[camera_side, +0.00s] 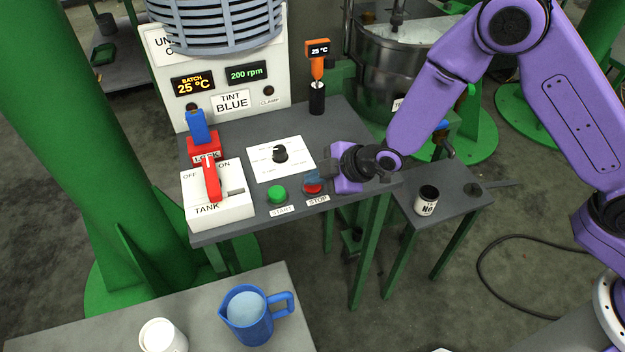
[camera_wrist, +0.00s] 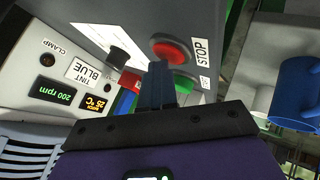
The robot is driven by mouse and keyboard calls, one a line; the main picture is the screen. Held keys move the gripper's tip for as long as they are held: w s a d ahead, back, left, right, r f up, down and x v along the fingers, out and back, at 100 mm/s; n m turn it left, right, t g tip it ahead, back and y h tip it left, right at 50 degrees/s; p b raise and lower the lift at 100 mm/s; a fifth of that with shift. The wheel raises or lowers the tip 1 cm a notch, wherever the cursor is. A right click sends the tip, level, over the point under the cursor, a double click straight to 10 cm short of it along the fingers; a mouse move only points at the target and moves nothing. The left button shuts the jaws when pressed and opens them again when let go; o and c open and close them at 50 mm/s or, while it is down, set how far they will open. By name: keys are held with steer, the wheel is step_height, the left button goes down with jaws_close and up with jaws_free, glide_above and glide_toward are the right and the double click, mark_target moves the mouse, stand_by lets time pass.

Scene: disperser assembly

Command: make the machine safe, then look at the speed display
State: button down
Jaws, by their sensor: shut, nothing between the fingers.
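My gripper (camera_side: 318,178) is shut and empty, its fingertips at the red STOP button (camera_side: 312,188); I cannot tell whether they touch it. The button also shows beyond the fingers in the wrist view (camera_wrist: 170,48). The green START button (camera_side: 277,193) is to its left. The speed display (camera_side: 246,74) reads 200 rpm, also in the wrist view (camera_wrist: 57,92). The white TANK switch box (camera_side: 219,207) has a red lever (camera_side: 211,178) and OFF and ON marks; its setting is unclear. A red LOCK block (camera_side: 204,146) with a blue piece (camera_side: 198,127) stands behind it.
A black dial (camera_side: 280,154) sits behind the buttons. An orange thermometer (camera_side: 318,60) reading 25 °C stands in a black holder. A blue jug (camera_side: 247,314) and white cup (camera_side: 162,336) stand in front.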

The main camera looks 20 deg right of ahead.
mark_target(317, 187)
steer(key=shift+r, duration=1.25)
step_height(317, 187, up, 5)
stand_by(0.3)
stand_by(0.8)
steer(key=s+d+r+m+g+h, duration=0.1)
steer(key=s+d+r+g+h, duration=0.1)
steer(key=s+d, duration=0.8)
steer(key=s+d+r+m+g+h, duration=0.2)
steer(key=s+d+r, duration=0.2)
steer(key=s+d, duration=0.5)
steer(key=s+d+r+m+g+h, duration=0.1)
steer(key=s+d+r+g, duration=0.1)
steer(key=s+d, duration=0.8)
steer(key=s+r, duration=0.1)
steer(key=s, duration=0.2)
steer(key=shift+d+r+m+g+h, duration=0.2)
steer(key=shift+d+m+g+h, duration=0.1)
steer(key=shift+d+m+h, duration=0.1)
